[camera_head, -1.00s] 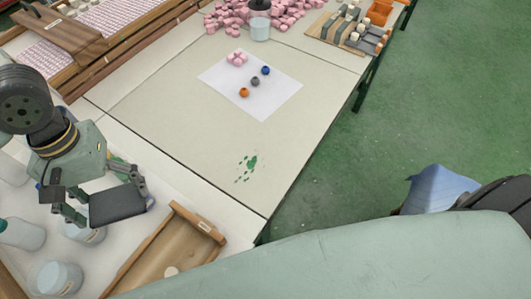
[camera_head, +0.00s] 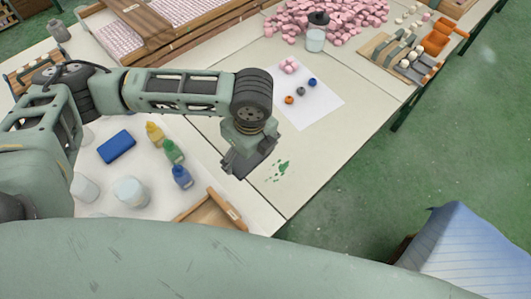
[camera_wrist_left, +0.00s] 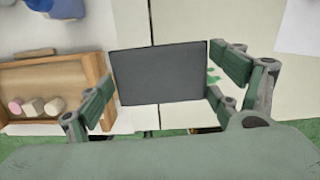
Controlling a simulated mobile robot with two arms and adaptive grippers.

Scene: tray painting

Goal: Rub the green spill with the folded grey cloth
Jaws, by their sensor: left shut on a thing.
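The green spill (camera_head: 281,171) is a cluster of small splashes on the pale table near its front edge. My left gripper (camera_head: 238,166) is just left of the spill in the head view. It is shut on the folded grey cloth (camera_wrist_left: 160,75), a dark flat rectangle between its fingers in the left wrist view. In that view part of the spill (camera_wrist_left: 212,76) shows to the right of the cloth, partly hidden by a finger. Whether the cloth touches the table cannot be told. My right gripper is not in view.
A white sheet (camera_head: 318,107) with small beads lies beyond the spill. A wooden tray (camera_head: 212,212) is at the front edge. Paint bottles (camera_head: 172,152), a blue block (camera_head: 117,146) and a white jar (camera_head: 131,192) stand on the left. Pink pieces (camera_head: 335,20) lie at the back.

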